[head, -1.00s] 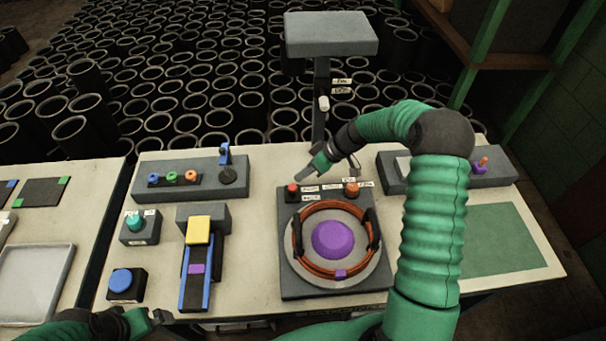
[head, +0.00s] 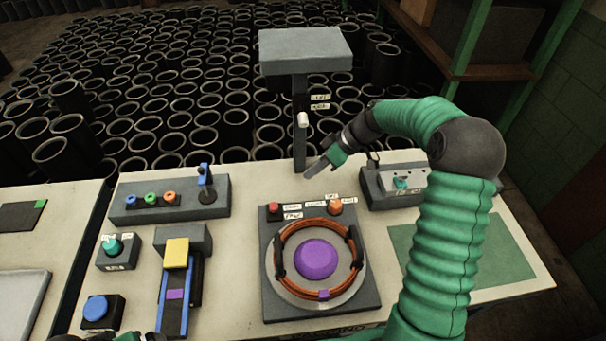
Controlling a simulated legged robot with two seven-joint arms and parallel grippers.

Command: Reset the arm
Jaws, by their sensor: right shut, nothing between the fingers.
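My right arm reaches in from the lower right and bends over the bench. Its gripper (head: 316,167) is shut and empty. It hangs over the back of the bench, above and to the right of the red button (head: 273,208) on the dark turntable box and clear of it. The box (head: 372,302) carries an orange ring around a purple dome (head: 317,259), and an orange knob (head: 335,206). Only a sliver of my left gripper (head: 140,338) shows at the bottom edge, and its fingers cannot be made out.
A post with a grey head (head: 305,50) stands behind the right gripper. A grey box with a teal switch (head: 401,183) lies right of it, partly behind my arm. A green mat (head: 500,255) is at right. Blocks with knobs and a blue button (head: 96,308) stand at left.

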